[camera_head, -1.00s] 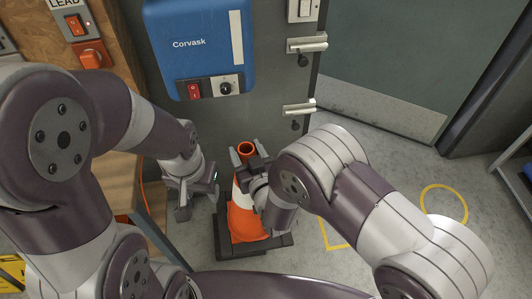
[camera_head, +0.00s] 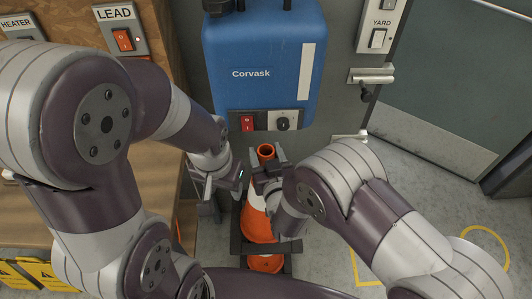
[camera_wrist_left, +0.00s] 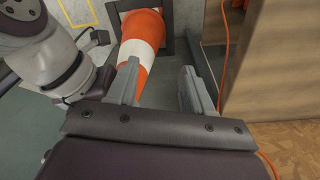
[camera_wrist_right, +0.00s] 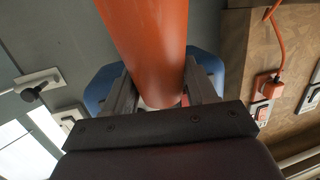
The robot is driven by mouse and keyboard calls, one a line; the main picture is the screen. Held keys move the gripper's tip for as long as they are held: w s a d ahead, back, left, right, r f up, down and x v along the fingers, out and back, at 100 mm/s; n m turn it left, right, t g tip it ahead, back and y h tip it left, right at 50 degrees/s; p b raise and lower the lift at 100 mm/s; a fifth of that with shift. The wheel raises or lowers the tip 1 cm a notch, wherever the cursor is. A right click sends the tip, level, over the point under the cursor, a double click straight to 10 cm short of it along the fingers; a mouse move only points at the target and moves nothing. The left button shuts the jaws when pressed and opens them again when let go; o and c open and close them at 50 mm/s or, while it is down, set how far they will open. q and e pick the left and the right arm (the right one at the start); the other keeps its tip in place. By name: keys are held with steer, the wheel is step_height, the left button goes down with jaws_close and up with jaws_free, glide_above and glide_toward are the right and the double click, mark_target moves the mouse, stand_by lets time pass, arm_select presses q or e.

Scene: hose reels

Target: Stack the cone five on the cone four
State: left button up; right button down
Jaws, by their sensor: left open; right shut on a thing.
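An orange cone with a white band (camera_head: 257,190) is held upright by my right gripper (camera_head: 267,172), which is shut on it just below its open top. The cone also fills the middle of the right wrist view (camera_wrist_right: 150,40). It has a dark square base. More orange (camera_head: 265,263) shows below that base, apparently a second cone, mostly hidden. I cannot read any number on the cones. My left gripper (camera_head: 223,187) is open and empty, just left of the held cone. In the left wrist view the cone (camera_wrist_left: 142,45) shows beyond its fingers.
A blue Corvask box (camera_head: 265,60) is on the wall just behind the cone. A wooden panel and cabinet stand at the left, with an orange cable (camera_wrist_left: 225,50) nearby. Door hardware (camera_head: 371,75) is at the right. Yellow floor markings (camera_head: 485,240) lie on open floor.

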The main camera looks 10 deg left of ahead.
steer(key=shift+w+a, duration=0.2)
arm_select(q)
step_height(320, 180, down, 35)
steer(key=b, duration=3.4)
steer(key=shift+r+b, duration=0.2)
steer(key=shift+b, duration=0.2)
steer(key=shift+f, duration=0.1)
arm_select(e)
step_height(320, 180, down, 42)
steer(key=shift+s, duration=0.15)
steer(key=shift+d+f, duration=0.1)
steer(key=shift+d, duration=0.05)
steer(key=shift+c, duration=1.3)
jaws_free()
steer(key=shift+f, duration=0.1)
